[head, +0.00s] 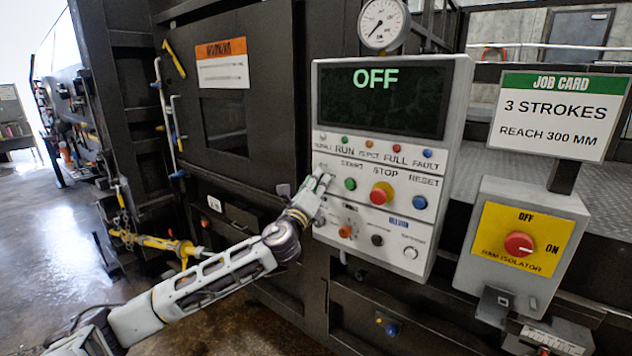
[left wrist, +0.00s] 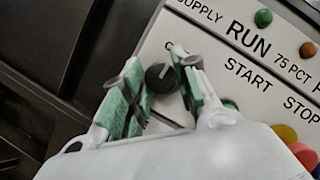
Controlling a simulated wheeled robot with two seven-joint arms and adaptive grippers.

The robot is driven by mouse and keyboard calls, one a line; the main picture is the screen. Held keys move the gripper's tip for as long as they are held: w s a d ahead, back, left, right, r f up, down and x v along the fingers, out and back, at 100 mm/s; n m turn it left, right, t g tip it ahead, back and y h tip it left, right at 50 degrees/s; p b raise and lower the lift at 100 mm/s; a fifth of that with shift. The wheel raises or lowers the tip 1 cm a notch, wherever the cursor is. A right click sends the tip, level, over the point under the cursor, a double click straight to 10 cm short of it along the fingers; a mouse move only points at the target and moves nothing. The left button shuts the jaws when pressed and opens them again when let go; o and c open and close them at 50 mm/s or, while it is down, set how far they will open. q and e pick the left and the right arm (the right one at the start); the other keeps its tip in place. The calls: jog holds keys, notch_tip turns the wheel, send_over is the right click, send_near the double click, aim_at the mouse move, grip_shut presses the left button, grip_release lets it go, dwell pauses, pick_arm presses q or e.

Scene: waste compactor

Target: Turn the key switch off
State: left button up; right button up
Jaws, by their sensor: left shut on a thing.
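The control panel (head: 437,165) is a pale box whose dark display (head: 383,97) reads OFF in green. In the left wrist view the key switch (left wrist: 160,77) is a small round dark knob with a pale slot mark, left of the START label. My left gripper (head: 322,182) reaches the panel's upper left, beside the green START button (head: 350,184). Its green-padded fingers (left wrist: 160,88) are on either side of the key switch and shut on it. In the head view the gripper hides the key switch. My right gripper is in neither view.
Close by are the red STOP knob (head: 381,193) and blue RESET button (head: 419,202). A yellow isolator plate with a red knob (head: 519,244) and a job card (head: 552,115) stand at right. A yellow-handled bar (head: 155,242) is at lower left.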

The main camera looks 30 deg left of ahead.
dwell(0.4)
pick_arm(q)
jog(key=o, duration=1)
jog(key=shift+s, duration=0.15)
jog(key=v, duration=1.1)
jog(key=shift+s, duration=0.3)
dwell(0.6)
jog(key=shift+d+f, duration=0.1)
dwell(0.4)
jog(key=shift+n, duration=0.3)
